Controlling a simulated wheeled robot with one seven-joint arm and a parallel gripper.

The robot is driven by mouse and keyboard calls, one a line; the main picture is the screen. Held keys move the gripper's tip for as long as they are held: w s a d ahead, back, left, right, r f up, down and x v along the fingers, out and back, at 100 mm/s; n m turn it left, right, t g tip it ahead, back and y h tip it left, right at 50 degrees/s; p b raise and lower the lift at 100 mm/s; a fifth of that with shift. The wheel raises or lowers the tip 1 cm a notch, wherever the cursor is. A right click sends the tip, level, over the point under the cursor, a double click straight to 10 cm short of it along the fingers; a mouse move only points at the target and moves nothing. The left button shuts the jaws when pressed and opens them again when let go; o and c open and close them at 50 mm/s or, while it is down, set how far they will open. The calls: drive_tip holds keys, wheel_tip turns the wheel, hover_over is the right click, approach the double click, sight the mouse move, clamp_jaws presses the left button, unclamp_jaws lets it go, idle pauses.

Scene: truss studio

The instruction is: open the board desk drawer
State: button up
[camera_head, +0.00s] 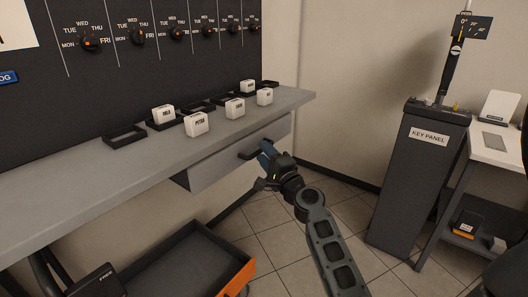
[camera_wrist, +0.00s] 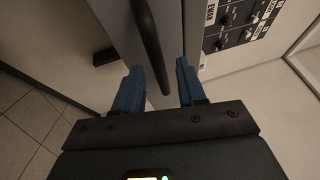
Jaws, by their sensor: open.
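The grey desk drawer (camera_head: 225,165) sits under the front edge of the board desk (camera_head: 70,205). I cannot tell if its front stands slightly out. Its dark bar handle (camera_head: 250,155) is partly hidden by my gripper (camera_head: 267,160), which is at the handle's right part. In the wrist view the handle (camera_wrist: 150,40) runs down between the two blue fingers of my gripper (camera_wrist: 158,68). The fingers are apart, with room on both sides of the bar, and I see no clear contact.
White labelled blocks (camera_head: 196,124) and black trays (camera_head: 124,136) stand on the desk. An orange-edged open bin (camera_head: 238,278) lies below. The key panel pedestal (camera_head: 418,180) and a side table (camera_head: 495,153) stand at right. Tiled floor (camera_head: 350,210) is clear between.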

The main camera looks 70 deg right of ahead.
drive_tip(key=shift+w+d, duration=0.25)
drive_tip(key=shift+w, duration=0.05)
drive_tip(key=shift+c, duration=0.5)
clamp_jaws()
